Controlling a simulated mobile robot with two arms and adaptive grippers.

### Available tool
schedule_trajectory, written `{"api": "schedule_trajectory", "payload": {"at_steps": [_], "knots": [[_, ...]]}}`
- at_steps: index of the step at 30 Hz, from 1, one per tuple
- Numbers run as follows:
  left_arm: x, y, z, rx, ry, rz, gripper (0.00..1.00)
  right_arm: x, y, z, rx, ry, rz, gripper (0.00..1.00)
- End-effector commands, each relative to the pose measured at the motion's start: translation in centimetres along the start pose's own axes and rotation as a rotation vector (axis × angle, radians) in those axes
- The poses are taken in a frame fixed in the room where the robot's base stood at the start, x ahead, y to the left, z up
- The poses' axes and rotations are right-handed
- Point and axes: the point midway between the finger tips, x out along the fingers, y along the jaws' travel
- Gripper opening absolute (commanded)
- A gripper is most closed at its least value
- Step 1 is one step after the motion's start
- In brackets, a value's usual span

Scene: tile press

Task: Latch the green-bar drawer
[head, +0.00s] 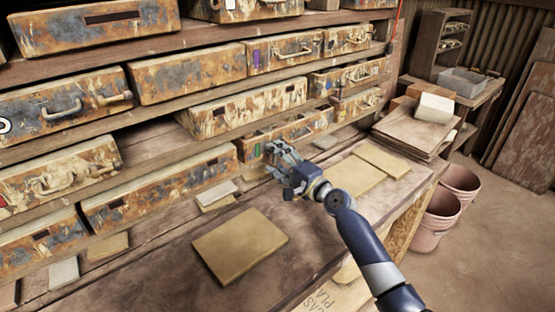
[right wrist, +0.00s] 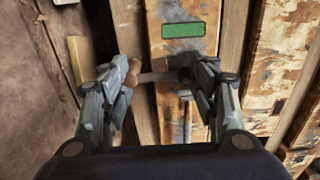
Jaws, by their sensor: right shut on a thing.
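The green-bar drawer (head: 308,124) is in the lower part of the rack, near the middle of the head view. Its rusty, paint-worn front carries a small green bar (head: 257,150), which shows large near the top of the right wrist view (right wrist: 183,30). My right gripper (head: 278,160) is at this drawer's front. In the right wrist view its fingers are on either side of the drawer's handle (right wrist: 155,77), shut on it. The fingers hide part of the handle. I cannot tell how far the drawer stands out. My left gripper is not in view.
Other worn drawers surround it, including one with a purple bar (head: 257,57) and one with a blue bar (head: 329,86). A tan tile (head: 240,244) lies on the wooden bench below. Stacked boards (head: 415,130) and pink buckets (head: 440,217) are at the right.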

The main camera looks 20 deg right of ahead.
Motion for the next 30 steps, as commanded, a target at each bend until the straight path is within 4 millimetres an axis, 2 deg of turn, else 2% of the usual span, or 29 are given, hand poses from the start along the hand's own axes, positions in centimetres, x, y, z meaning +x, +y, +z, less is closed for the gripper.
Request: {"api": "schedule_trajectory", "payload": {"at_steps": [1,3,4,6,16,20,23,30], "knots": [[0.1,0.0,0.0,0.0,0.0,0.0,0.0,-0.1,1.2,0.5,0.012,-0.011,0.021,0.31],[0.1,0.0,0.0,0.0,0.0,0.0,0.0,-0.1,1.2,0.5,0.012,-0.012,0.021,0.31],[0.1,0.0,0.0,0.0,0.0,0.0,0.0,-0.1,1.2,0.5,0.012,-0.012,0.021,0.62],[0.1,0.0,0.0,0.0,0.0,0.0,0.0,-0.1,1.2,0.5,0.012,-0.011,0.02,0.75],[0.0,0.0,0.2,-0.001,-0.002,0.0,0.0,-0.1,0.6,0.2,0.005,-0.006,0.01,0.75],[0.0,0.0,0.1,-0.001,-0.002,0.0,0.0,-1.0,0.6,0.2,0.005,-0.005,0.009,0.75],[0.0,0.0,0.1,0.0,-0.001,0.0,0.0,-2.5,0.6,0.2,0.005,-0.005,0.01,0.75],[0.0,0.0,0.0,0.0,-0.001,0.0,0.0,-7.5,0.7,0.2,0.005,-0.006,0.014,0.75]]}}
